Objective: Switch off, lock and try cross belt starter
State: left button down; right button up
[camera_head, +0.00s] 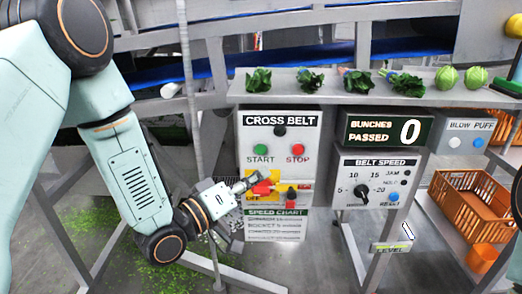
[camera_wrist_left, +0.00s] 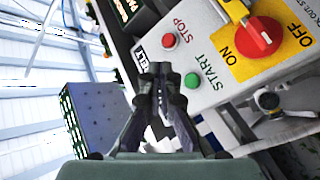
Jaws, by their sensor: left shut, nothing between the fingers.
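The grey cross belt starter (camera_head: 279,130) faces me in the head view, with a green START button (camera_head: 260,150) and a red STOP button (camera_head: 297,150). Its red rotary handle (camera_head: 263,188) sits on a yellow ON/OFF plate. In the wrist view, START (camera_wrist_left: 192,80), STOP (camera_wrist_left: 169,40) and the red handle (camera_wrist_left: 252,38) show clearly; I cannot tell its exact setting. A small red and dark item (camera_head: 291,194) is right of the plate; its type is unclear. My left gripper (camera_head: 248,183) is shut and empty, in front of the plate's left side. My right gripper is not in view.
A speed chart (camera_head: 275,228) hangs below the starter. The belt speed panel (camera_head: 374,180) and bunch counter (camera_head: 384,131) stand to the right. Greens lie on the shelf (camera_head: 330,98) above. An orange crate (camera_head: 465,210) is at far right. A thin pole rises left of the starter.

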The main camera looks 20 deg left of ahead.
aim_at(261, 149)
pick_arm(q)
jog(key=w, duration=0.2)
jog(key=w+a, duration=0.1)
jog(key=w, duration=0.1)
jog(key=w+a, duration=0.1)
jog(key=w, duration=0.1)
jog(key=shift+w+a+b, duration=0.15)
jog(key=shift+w+b, duration=0.1)
jog(key=shift+b, duration=0.05)
jog(key=shift+w, duration=0.1)
dwell(1.2)
jog(key=shift+w, duration=0.35)
jog(key=shift+w+a, duration=0.2)
jog(key=shift+w, duration=0.25)
dwell(0.9)
jog(key=shift+s, duration=0.1)
jog(key=shift+s+d+p, duration=0.25)
jog(key=shift+s+p, duration=0.05)
jog(key=shift+s, duration=0.5)
